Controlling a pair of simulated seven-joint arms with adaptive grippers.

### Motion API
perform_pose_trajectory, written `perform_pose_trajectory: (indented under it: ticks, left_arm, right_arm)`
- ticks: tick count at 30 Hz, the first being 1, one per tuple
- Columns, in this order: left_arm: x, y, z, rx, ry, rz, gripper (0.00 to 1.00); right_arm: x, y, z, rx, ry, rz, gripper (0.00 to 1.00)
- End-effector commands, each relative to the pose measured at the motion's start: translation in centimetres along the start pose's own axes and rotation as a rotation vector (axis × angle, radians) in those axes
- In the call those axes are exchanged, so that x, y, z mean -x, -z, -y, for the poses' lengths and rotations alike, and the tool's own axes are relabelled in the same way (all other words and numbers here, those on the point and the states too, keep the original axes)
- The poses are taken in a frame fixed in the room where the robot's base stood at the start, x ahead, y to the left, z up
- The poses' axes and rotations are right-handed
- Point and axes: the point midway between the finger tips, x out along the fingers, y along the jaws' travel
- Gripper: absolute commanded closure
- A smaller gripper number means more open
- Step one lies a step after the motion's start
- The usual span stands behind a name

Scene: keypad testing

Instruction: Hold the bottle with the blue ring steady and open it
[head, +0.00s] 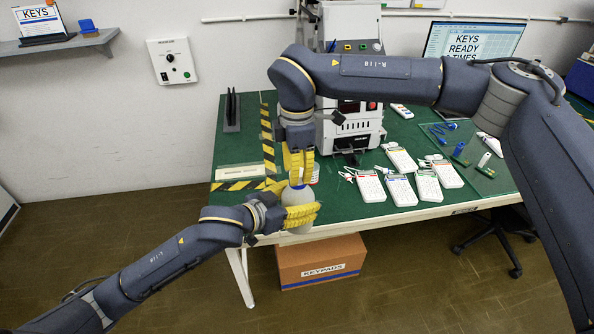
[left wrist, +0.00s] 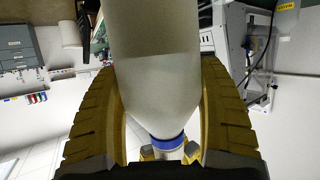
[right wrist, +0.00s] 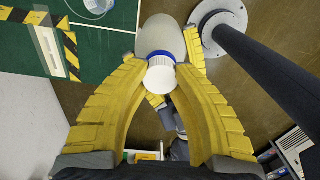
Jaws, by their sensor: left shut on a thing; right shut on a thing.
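The bottle with the blue ring (head: 298,196) is pale, with a white body, and is held above the near left corner of the table. My left gripper (head: 310,214) is shut around its body; in the left wrist view the bottle body (left wrist: 160,85) fills the gap between the fingers. The blue ring (left wrist: 167,142) is at the neck, below a white cap (right wrist: 161,75). My right gripper (head: 299,165) comes from above and is shut on the cap; its fingertips sit on either side of it in the right wrist view. The cap is on the neck, mostly hidden by fingers in the head view.
The green table (head: 236,155) carries several white keypads (head: 400,190) to the right and a grey test machine (head: 350,130) behind. A glass plate (head: 480,165) with small parts lies farther right. A cardboard box (head: 318,262) stands on the floor below the bottle.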

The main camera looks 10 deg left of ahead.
Motion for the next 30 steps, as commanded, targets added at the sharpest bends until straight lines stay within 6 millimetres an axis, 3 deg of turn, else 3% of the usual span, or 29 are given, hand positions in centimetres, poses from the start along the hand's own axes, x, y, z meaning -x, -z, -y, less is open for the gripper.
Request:
perform_pose_trajectory:
  ticks: [30]
  left_arm:
    - [0.05, 0.26, -0.62, -0.001, -0.013, -0.007, 1.0]
  right_arm:
    - [0.23, 0.06, 0.22, 1.634, -0.013, -0.001, 1.0]
